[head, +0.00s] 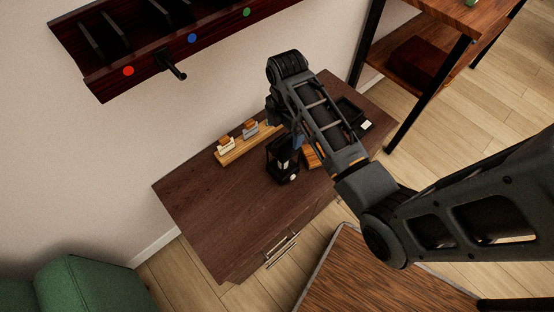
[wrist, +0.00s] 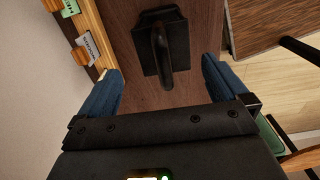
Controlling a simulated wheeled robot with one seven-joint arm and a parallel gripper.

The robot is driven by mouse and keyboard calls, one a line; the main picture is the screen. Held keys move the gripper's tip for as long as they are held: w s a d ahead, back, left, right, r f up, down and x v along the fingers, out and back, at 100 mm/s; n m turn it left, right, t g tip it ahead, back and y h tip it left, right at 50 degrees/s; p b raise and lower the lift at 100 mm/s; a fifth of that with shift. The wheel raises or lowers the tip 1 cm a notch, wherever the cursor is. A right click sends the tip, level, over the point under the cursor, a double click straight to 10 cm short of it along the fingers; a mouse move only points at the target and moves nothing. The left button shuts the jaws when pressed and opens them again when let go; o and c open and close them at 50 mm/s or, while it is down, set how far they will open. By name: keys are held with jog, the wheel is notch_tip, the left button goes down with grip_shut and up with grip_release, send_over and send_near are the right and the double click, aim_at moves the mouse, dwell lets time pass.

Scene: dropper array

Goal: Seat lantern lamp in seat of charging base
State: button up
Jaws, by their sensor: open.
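The lantern lamp (head: 283,165) is black and stands upright on the dark wooden cabinet, partly behind my arm. In the wrist view its square black top and raised handle (wrist: 162,50) show between and beyond my fingers. My gripper (wrist: 160,70) is open, with a blue finger on each side of the handle and nothing held. In the head view my gripper (head: 297,139) is mostly hidden by my arm, close above the lantern. A black, low, square-edged piece (head: 352,112) with a white tag at the cabinet's right end may be the charging base; my arm covers part of it.
A wooden strip with labelled cards (head: 228,149) lies along the wall beside the lantern; it also shows at the wrist view's left (wrist: 92,45). A dark wall shelf (head: 150,55) with a hook hangs above. The cabinet's left front top (head: 215,210) is clear.

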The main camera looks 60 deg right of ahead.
aim_at(283, 147)
jog(key=shift+s+a+f, duration=0.1)
jog(key=shift+a+f, duration=0.05)
jog(key=shift+f, duration=1.6)
jog(key=shift+s+a+f, duration=0.1)
jog(key=shift+a+f, duration=0.05)
jog(key=shift+f, duration=1.6)
jog(key=c, duration=1.8)
jog(key=shift+c, duration=0.2)
jog(key=shift+w+r, duration=0.1)
jog(key=shift+r, duration=0.05)
jog(key=shift+r, duration=2)
jog(key=s+d+r, duration=0.6)
jog(key=s+d, duration=0.2)
jog(key=shift+s+r, duration=0.25)
jog(key=shift+r, duration=0.15)
jog(key=shift+s, duration=0.1)
